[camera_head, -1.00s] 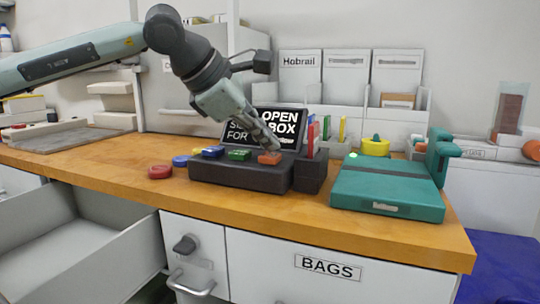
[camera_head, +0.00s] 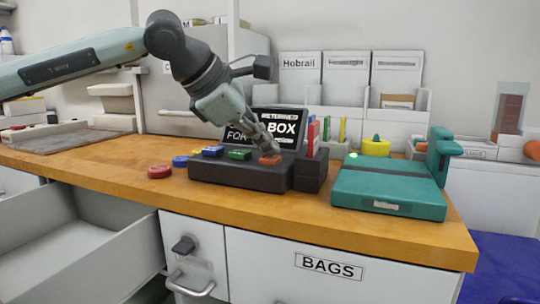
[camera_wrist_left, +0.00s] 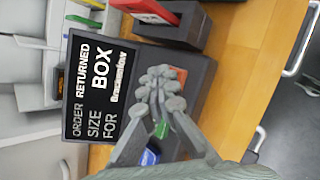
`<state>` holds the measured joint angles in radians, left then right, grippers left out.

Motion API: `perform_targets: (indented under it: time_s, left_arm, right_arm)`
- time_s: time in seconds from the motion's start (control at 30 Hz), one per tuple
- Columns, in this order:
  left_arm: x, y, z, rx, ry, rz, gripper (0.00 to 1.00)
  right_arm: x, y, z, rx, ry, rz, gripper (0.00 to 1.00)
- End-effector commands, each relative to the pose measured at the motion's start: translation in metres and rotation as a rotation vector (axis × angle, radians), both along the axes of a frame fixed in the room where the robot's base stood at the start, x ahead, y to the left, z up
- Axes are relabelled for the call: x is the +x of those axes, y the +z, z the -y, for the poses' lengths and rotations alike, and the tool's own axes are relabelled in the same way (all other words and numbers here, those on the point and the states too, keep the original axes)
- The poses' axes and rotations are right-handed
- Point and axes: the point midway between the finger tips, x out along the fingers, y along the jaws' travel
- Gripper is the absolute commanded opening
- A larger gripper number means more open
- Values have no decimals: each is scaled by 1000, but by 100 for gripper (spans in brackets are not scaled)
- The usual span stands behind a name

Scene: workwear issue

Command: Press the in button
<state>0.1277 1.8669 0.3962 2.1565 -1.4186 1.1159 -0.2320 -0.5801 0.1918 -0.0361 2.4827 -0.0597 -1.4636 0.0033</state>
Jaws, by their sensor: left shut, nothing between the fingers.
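A dark button console (camera_head: 240,178) stands on the wooden counter, with a blue button (camera_head: 212,151), a green button (camera_head: 239,154) and an orange button (camera_head: 270,160) in a row on top. I cannot read any button labels. My left gripper (camera_head: 273,150) is shut and empty, its fingertips pointing down at the orange button; whether they touch it I cannot tell. The left wrist view shows the shut fingers (camera_wrist_left: 164,88) beside the orange button (camera_wrist_left: 179,74), with the green button (camera_wrist_left: 161,130) partly behind a finger. A black screen (camera_head: 284,126) behind the console shows white text, including "RETURNED" and "BOX".
A red disc (camera_head: 159,172) and a blue disc (camera_head: 181,161) lie left of the console. A dark holder with coloured upright pieces adjoins its right end. A teal device (camera_head: 388,190) stands further right. An open drawer (camera_head: 100,262) is below left. The counter's front strip is clear.

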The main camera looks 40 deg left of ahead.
Motion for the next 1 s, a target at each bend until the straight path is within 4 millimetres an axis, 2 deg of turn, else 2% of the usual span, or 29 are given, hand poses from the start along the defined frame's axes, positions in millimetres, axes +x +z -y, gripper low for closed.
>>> perform_targets:
  time_s: [0.27, 0.6, 1.0]
  left_arm:
    - [0, 1, 0, 1, 0, -3, 0]
    - [0, 18, 0, 0, 1, -2, 0]
    - [0, 21, 0, 0, 0, -1, 0]
  right_arm:
    - [0, 2, 0, 0, 0, 0, 40]
    - [0, 14, 0, 0, 0, 0, 40]
    - [0, 16, 0, 0, 0, 0, 40]
